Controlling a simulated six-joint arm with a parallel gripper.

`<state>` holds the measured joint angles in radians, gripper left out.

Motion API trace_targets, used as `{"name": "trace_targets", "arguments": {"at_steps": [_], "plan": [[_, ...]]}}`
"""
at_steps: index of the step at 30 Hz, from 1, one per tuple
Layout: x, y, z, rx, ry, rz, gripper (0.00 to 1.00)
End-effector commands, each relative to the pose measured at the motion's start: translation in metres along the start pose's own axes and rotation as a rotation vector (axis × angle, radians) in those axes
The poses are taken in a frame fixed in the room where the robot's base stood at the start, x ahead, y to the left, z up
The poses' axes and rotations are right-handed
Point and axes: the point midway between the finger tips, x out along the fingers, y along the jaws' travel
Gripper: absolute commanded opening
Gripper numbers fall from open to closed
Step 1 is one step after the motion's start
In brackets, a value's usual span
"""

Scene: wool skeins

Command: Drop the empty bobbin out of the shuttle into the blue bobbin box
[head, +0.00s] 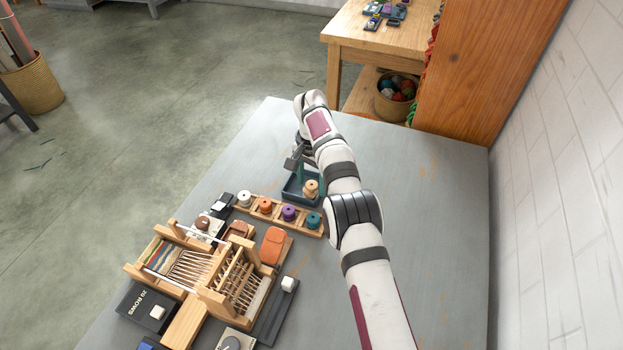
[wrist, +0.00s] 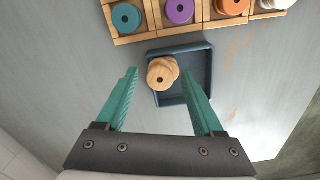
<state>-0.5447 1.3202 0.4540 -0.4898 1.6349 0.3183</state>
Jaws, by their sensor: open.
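The empty bobbin (head: 311,188), bare pale wood, is at the near right corner of the blue bobbin box (head: 288,196). In the wrist view the bobbin (wrist: 162,72) looks slightly tilted and overlaps the left wall of the box (wrist: 208,70). I cannot tell whether it rests on the floor, leans on the wall or is in the air. My gripper (wrist: 160,74) is open, with its teal fingers apart on either side of the bobbin and no visible contact. In the head view my gripper (head: 306,172) is above the box, partly hidden by my arm. I cannot clearly identify the shuttle.
A wooden rack (head: 276,217) of wound bobbins stands close beside the box. A small loom (head: 205,270), an orange object (head: 273,245) and dark cases (head: 146,309) fill the near left. The grey table (head: 430,220) is clear on the right.

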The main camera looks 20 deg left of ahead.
Motion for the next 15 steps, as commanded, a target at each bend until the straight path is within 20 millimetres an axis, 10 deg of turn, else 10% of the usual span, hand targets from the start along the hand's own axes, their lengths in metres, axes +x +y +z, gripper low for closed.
{"name": "trace_targets", "arguments": {"at_steps": [15], "plan": [[-0.065,0.001,0.001,0.001,0.0,-0.003,0.69]]}}
